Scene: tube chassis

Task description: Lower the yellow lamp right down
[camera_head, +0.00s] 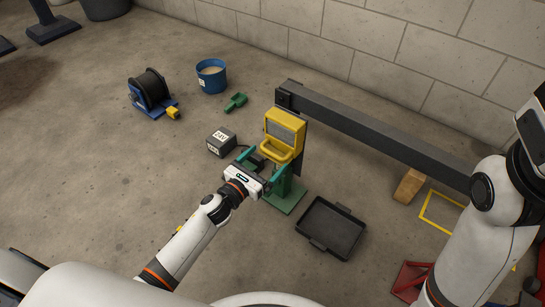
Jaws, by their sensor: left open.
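The yellow lamp (284,131) has a grey front panel and a yellow handle loop (273,151) at its lower side. It sits above a green base (289,197), next to the end of a dark beam. My left gripper (262,163) is open, its two teal fingers spread just below the handle, one on each side. I cannot tell whether the fingers touch the lamp. The wrist hides part of the green stand. My right arm comes in at the right edge, and its gripper is out of view.
A long dark beam (380,134) runs right from the lamp along the block wall. A black tray (331,228) lies right of the base. A dark labelled box (221,142), a green clamp-like piece (236,102), a blue bucket (211,77) and a cable reel (150,90) stand left and behind.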

